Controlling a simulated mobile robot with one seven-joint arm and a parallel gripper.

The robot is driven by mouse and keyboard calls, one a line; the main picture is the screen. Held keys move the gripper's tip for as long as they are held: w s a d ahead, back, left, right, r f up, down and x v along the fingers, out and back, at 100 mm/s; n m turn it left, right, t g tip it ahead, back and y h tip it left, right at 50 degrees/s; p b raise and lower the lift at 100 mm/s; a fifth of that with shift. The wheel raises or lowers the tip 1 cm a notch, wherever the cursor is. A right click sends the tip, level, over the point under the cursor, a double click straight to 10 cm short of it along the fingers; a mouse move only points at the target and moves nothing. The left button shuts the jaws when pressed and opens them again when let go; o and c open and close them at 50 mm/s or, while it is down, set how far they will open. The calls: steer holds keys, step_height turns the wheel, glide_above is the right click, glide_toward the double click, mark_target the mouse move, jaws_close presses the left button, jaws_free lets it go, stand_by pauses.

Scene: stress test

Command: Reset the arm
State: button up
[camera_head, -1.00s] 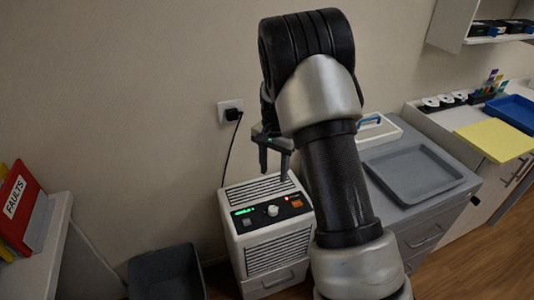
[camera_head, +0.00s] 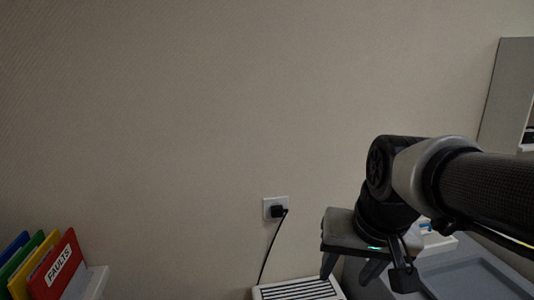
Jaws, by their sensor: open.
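My gripper (camera_head: 346,268) is in the lower right of the head view, at the end of my arm, which reaches in from the right edge. Its fingers point down and stand apart with nothing seen between them. It appears in front of the wall, close to the right end of the white slatted machine (camera_head: 298,290). Only the top of that machine shows at the bottom edge; its front panel is out of view.
A wall socket (camera_head: 270,207) holds a black plug with a cord hanging down. A grey tray (camera_head: 470,278) lies at the lower right, partly behind my arm. Coloured binders, one red and labelled FAULTS (camera_head: 58,266), stand at the lower left. A wall shelf (camera_head: 508,90) is at the right.

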steer(key=s+n+t, duration=0.1)
steer(key=s+n, duration=0.1)
steer(key=s, duration=0.5)
step_height(320, 180, up, 19)
steer(key=p, duration=1.9)
steer(key=shift+w+d+r, duration=0.15)
steer(key=shift+d, duration=0.05)
